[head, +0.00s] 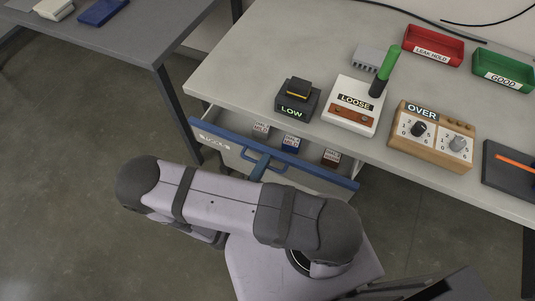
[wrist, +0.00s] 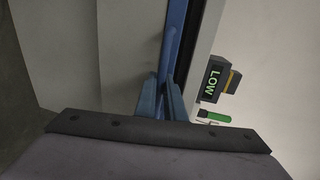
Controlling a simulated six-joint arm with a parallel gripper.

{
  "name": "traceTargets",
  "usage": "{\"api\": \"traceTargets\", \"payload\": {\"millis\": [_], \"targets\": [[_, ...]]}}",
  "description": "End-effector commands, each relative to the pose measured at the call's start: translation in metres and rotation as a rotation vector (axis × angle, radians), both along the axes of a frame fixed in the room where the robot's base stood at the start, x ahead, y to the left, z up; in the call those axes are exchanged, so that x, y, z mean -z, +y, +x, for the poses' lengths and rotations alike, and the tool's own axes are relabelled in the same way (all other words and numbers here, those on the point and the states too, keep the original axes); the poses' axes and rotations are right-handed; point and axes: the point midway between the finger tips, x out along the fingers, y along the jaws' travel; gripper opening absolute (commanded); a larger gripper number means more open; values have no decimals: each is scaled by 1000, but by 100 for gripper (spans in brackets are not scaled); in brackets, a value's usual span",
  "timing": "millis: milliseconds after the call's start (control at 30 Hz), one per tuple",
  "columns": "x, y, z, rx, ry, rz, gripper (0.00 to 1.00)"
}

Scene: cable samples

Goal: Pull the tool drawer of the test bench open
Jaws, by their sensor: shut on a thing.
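The tool drawer (head: 222,135) of the test bench has a blue front rail and stands partly open, its inside showing between the rail and the bench edge. Its blue handle (head: 268,158) sticks out from the middle of the rail.
Several small labelled boxes (head: 291,143) lie in the drawer. On the bench top (head: 265,50) stand a LOW block (head: 296,103), a LOOSE box (head: 340,115) with a green-handled tool (head: 388,65), and a wooden OVER box (head: 432,150). A grey side table (head: 130,45) stands at left.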

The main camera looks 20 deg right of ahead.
Motion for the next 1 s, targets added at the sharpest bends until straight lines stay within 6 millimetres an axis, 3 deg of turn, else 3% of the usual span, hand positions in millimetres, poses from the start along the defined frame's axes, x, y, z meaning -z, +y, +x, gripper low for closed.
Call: {"api": "traceTargets", "payload": {"millis": [500,700,1000], "targets": [[1,80,-79,-5,1,5,0],[1,96,-96,-2,1,3,0],[0,102,-102,1,1,2,0]]}}
